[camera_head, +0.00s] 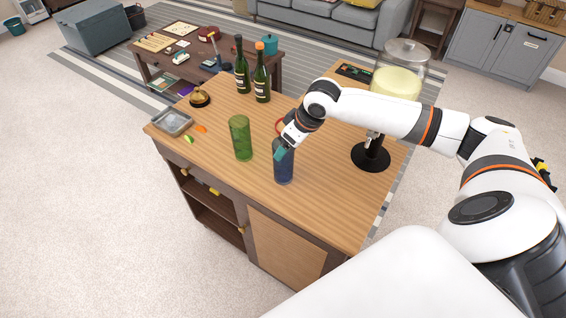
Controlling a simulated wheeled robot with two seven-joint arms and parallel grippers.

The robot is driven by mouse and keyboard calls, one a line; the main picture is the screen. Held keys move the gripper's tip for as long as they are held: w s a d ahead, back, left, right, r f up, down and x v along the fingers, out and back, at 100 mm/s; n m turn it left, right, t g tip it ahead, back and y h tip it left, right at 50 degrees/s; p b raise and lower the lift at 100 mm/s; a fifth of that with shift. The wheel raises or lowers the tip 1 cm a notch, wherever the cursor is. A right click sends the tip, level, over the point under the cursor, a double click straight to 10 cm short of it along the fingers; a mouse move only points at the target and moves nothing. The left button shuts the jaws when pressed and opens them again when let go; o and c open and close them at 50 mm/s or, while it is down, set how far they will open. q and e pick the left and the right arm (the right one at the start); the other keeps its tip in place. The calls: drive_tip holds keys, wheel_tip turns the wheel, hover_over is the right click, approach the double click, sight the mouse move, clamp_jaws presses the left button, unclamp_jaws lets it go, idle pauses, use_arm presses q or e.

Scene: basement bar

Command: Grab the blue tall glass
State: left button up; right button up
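The blue tall glass (284,171) stands upright on the wooden bar counter, near its front edge. My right gripper (281,151) reaches in from the right and is at the top of the blue glass, overlapping its rim. Its fingers are small and partly hidden, so I cannot tell whether they are apart, around or closed on the glass. The upper part of the glass is partly covered by the gripper. My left gripper is not in view.
A green tall glass (241,138) stands left of the blue one. Two dark bottles (262,80) stand behind. A grey tray (172,122) lies at the left corner. The front right counter is clear.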

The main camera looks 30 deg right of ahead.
sight(283, 162)
drive_tip(key=p+x, duration=0.1)
drive_tip(key=x, duration=0.5)
drive_tip(key=shift+a, duration=0.2)
drive_tip(key=shift+s, duration=0.1)
drive_tip(key=shift+c, duration=1.4)
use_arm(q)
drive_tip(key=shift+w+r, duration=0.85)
use_arm(e)
drive_tip(key=c, duration=1.3)
drive_tip(key=shift+o, duration=0.2)
drive_tip(key=shift+r, duration=0.1)
